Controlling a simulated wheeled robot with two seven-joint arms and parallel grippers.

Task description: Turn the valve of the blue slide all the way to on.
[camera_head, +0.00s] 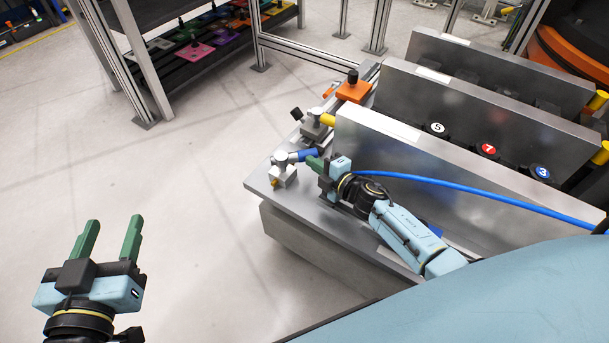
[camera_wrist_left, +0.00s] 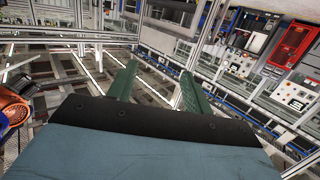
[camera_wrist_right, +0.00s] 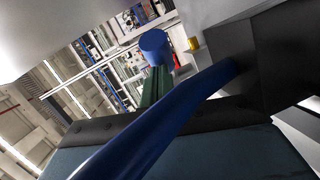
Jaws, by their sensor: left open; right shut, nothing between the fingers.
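The valve with a blue handle (camera_head: 303,155) sits at the far left end of the metal bench, on a silver fitting (camera_head: 283,176). My right gripper (camera_head: 314,163) is shut and empty, its fingertips right beside the blue handle; I cannot tell whether they touch. In the right wrist view, the blue handle's round end (camera_wrist_right: 153,42) shows just past the green fingers (camera_wrist_right: 155,88). The blue slide's body is not clearly visible. My left gripper (camera_head: 112,223) is open and empty over the floor, far left of the bench; its fingers also show in the left wrist view (camera_wrist_left: 157,85).
A blue hose (camera_head: 470,187) runs past my right gripper and crosses the right wrist view. Upright metal plates (camera_head: 450,170) stand behind my right arm. A yellow-handled valve (camera_head: 327,120) and an orange block (camera_head: 353,91) lie farther back. Open floor (camera_head: 190,190) lies left of the bench.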

